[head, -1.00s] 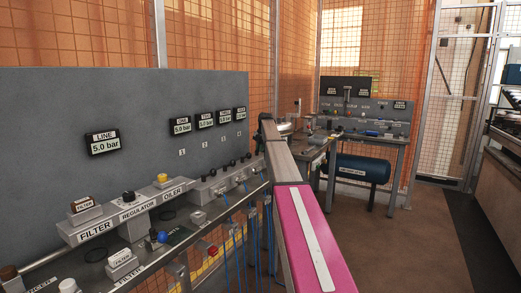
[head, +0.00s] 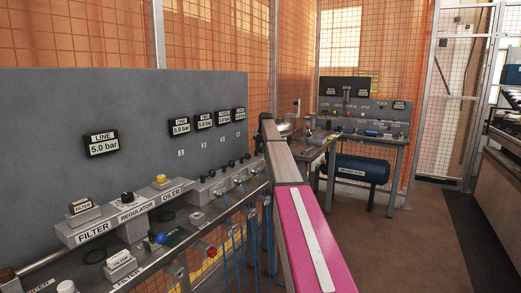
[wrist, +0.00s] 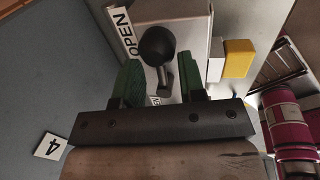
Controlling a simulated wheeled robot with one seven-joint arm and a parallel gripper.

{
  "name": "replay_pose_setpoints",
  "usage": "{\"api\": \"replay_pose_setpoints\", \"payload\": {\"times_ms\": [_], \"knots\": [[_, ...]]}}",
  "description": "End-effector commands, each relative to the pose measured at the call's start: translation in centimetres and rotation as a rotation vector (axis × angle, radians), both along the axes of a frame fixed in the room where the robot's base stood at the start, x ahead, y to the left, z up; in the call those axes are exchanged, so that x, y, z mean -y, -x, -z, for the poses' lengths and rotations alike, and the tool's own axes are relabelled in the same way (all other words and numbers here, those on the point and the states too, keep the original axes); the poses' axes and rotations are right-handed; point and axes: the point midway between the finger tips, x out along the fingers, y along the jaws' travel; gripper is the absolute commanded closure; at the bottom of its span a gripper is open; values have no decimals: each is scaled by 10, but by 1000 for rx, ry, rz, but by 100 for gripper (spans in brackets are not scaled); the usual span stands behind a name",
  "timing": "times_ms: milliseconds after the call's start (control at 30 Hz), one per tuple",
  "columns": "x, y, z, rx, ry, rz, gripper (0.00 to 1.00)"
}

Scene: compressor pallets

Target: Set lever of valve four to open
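The valve four lever, with a round black knob (wrist: 157,45) on a short dark stem, shows in the wrist view in front of a light grey block. An OPEN label (wrist: 125,35) lies left of the knob, and a label "4" (wrist: 50,146) is on the grey panel. My gripper (wrist: 161,76) is open, with one green finger on each side of the lever's stem and a gap on both sides. Part of a further label between the fingers is mostly hidden. In the head view my arm hides my gripper.
A yellow block (wrist: 238,58) sits right of the valve. In the head view, a grey panel (head: 60,110) carries pressure displays (head: 101,143) reading 5.0 bar. Blue hoses (head: 228,240) hang under the valve row. Open floor (head: 420,240) lies to the right.

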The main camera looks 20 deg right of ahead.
Motion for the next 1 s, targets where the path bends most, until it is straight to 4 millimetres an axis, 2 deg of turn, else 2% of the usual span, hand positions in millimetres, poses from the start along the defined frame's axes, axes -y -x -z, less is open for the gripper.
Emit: {"api": "replay_pose_setpoints", "payload": {"times_ms": [267, 467, 800, 1000], "knots": [[-1, 3, -9, -1, -3, -2, 63], [4, 6, -36, 0, -1, 0, 63], [15, 13, -95, 1, 0, 1, 63], [17, 15, -106, 0, 0, 1, 63]]}}
